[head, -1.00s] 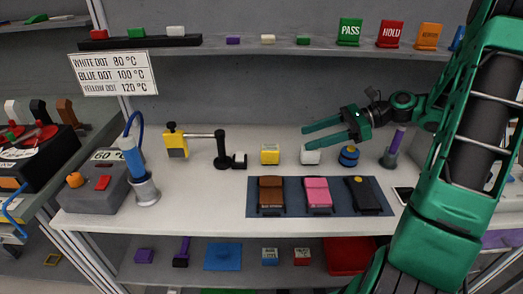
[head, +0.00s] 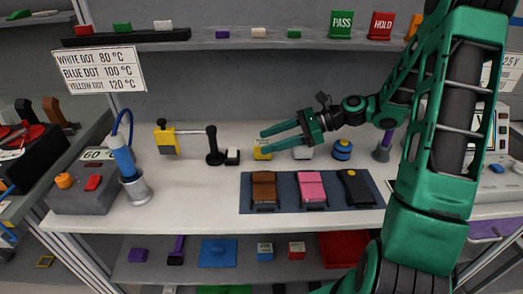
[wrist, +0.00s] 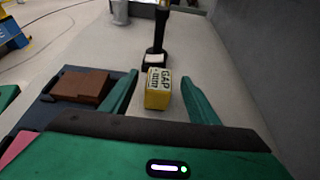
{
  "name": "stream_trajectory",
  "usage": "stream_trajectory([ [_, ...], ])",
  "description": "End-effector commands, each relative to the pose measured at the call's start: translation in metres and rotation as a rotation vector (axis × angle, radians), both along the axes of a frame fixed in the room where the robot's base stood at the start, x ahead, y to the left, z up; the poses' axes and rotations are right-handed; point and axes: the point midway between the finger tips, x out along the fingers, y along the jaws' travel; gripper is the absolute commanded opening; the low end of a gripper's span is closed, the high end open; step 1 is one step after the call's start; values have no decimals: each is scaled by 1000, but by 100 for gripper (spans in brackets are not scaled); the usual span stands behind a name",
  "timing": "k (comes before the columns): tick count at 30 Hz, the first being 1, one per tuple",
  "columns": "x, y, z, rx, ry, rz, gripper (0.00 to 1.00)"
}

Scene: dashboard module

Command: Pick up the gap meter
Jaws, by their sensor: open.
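The gap meter is a small yellow block with a white "GAP mm" label (wrist: 158,92). In the head view the gap meter (head: 262,155) stands on the white bench top, partly covered by my gripper's fingers. My gripper (head: 261,141) is open and empty, its green fingers pointing left. In the wrist view the gap meter appears between my two open fingers (wrist: 159,79), with a gap visible on each side. I cannot tell how far the fingers are above it.
A black stand with a yellow-ended arm (head: 214,150) is left of the gap meter, with a small black-and-white block beside it. A white block (head: 302,153) and a blue round item (head: 342,149) stand right. A dark mat (head: 290,204) holding brown, pink and black cases lies in front.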

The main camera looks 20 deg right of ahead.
Motion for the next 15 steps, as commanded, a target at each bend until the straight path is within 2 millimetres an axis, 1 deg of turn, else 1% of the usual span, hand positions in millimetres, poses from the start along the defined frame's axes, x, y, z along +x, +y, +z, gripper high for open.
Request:
stream_trajectory([
  [6, 0, 1, -1, -1, 0, -1, 55],
  [7, 0, 1, -1, -1, 0, -1, 52],
  [8, 0, 1, -1, -1, 0, -1, 45],
  [9, 0, 1, 0, -1, 0, -1, 36],
  [11, 0, 1, 0, -1, 0, -1, 21],
  [12, 0, 0, 0, -1, -1, -1, 12],
  [13, 0, 0, 0, -1, -1, -1, 7],
  [15, 1, 0, 0, 0, -1, -1, 6],
])
